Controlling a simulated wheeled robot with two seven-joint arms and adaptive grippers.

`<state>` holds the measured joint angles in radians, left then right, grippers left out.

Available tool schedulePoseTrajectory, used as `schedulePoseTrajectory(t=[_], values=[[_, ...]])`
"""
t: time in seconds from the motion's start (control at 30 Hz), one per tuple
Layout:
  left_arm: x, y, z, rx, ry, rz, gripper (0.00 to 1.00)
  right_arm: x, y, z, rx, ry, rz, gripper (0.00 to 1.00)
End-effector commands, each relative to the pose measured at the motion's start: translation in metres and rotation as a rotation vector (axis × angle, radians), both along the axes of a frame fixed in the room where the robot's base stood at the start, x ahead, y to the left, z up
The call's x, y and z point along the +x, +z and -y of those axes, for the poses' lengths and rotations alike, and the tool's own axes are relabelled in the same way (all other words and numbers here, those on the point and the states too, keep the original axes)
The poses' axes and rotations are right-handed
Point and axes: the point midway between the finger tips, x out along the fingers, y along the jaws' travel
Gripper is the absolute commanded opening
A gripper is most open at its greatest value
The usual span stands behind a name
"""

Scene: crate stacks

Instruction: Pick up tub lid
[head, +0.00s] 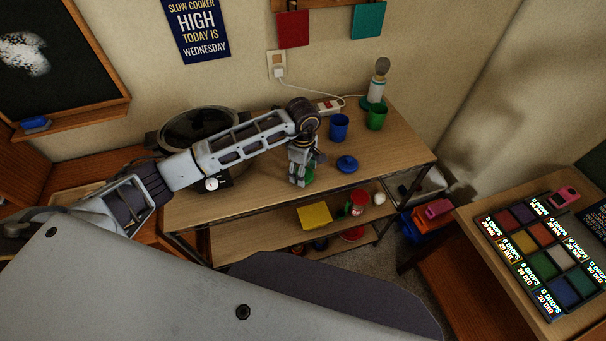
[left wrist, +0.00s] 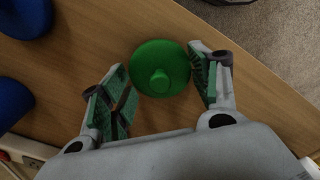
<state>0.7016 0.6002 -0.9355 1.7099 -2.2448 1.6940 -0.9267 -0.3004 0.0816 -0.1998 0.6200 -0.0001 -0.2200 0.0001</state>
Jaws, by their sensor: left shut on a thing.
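A round green tub lid with a knob (left wrist: 160,68) lies between the two fingers of my left gripper (head: 301,178), close to the wooden table top. In the head view only a bit of its green (head: 309,173) shows past the fingers. My left gripper is shut on it. Whether it still touches the table, I cannot tell. A blue lid (head: 347,164) lies flat to the right of the gripper. A blue tub (head: 339,128) and a green tub (head: 376,116) stand behind it. My right gripper is not in view.
A slow cooker (head: 198,128) stands left on the table (head: 262,198). A power strip (head: 328,106) and lamp (head: 378,85) are at the back. Lower shelves hold a yellow box (head: 314,216) and other items. The table's right end is bare.

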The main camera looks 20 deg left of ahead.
Motion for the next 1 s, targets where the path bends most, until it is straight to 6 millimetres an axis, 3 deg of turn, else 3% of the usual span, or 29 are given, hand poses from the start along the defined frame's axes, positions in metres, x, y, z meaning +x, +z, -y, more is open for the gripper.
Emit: schedulePoseTrajectory(t=[0.37, 1.0], values=[[0.001, 0.009, 0.000, 0.001, -0.001, 0.002, 0.49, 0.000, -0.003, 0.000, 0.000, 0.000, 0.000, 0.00], [0.001, 0.086, 0.000, 0.000, 0.000, 0.002, 0.49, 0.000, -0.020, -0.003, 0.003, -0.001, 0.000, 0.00]])
